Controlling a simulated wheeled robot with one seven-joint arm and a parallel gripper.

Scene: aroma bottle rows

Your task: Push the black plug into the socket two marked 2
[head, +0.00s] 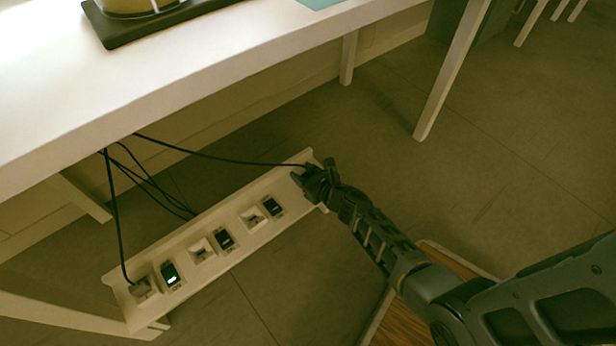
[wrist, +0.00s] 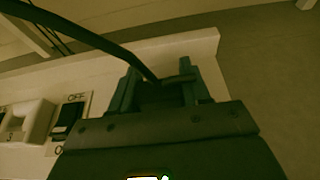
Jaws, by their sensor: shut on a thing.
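The white socket strip (head: 190,229) lies on the floor under the desk, with sockets and switches in a row. My gripper (head: 312,176) is at its far right end, shut on the black plug (wrist: 160,96), whose black cable (wrist: 100,42) runs back under the desk. The fingers hide most of the plug and whatever lies under it, so I cannot tell whether it touches the strip. Two open sockets show in the head view, one left of middle (head: 202,250) and one right of middle (head: 254,217). I cannot read which is marked 2.
Other dark switches (head: 224,239) stand between sockets. The desk top (head: 190,75) overhangs behind the strip. Several loose cables (head: 150,183) hang behind it.

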